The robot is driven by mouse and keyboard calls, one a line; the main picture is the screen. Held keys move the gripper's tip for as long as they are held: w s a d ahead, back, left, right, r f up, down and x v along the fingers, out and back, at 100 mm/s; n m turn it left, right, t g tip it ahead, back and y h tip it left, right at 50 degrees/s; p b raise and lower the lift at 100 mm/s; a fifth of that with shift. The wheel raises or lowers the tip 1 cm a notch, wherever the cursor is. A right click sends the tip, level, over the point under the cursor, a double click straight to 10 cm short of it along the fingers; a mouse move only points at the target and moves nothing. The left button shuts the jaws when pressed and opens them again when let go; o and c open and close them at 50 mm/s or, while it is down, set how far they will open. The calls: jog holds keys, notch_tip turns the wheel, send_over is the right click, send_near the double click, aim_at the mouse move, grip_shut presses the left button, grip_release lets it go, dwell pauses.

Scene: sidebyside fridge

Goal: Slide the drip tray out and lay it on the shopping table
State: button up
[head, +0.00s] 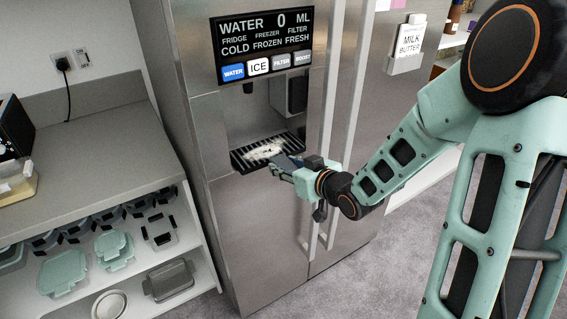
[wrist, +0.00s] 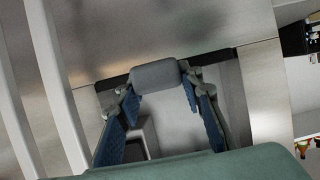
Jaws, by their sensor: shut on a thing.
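The drip tray (head: 241,159) is a dark, slatted tray at the bottom of the dispenser recess in the steel fridge door. A pale, whitish patch lies on its slats. My gripper (head: 273,163) is at the tray's front edge, reaching in from the right. In the wrist view my gripper (wrist: 160,88) has its blue-padded fingers on both sides of a grey block (wrist: 157,73), which looks like the tray's front grip. The dark tray edge (wrist: 223,55) shows beside it. My fingers hide part of the front edge. I cannot identify the shopping table in either view.
A grey counter (head: 85,150) with shelves of containers (head: 115,250) stands at the left. A milk and butter note holder (head: 405,62) hangs on the right door. Floor shows in front.

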jog(key=s+d, duration=0.3)
jog(key=s, duration=0.2)
jog(key=shift+s+d+p, duration=0.2)
jog(key=shift+d+p, duration=0.15)
jog(key=shift+p, duration=0.1)
dwell(0.7)
jog(key=shift+d+r+p, duration=0.1)
jog(key=shift+r+p, duration=0.15)
jog(key=shift+p, duration=1.2)
jog(key=p, duration=0.3)
jog(key=s+p, duration=0.1)
jog(key=p, duration=0.2)
jog(key=shift+s+d+p, duration=0.3)
jog(key=shift+d, duration=0.1)
jog(key=shift+s+d+f, duration=0.25)
jog(key=shift+s+d, duration=0.35)
jog(key=shift+s, duration=0.2)
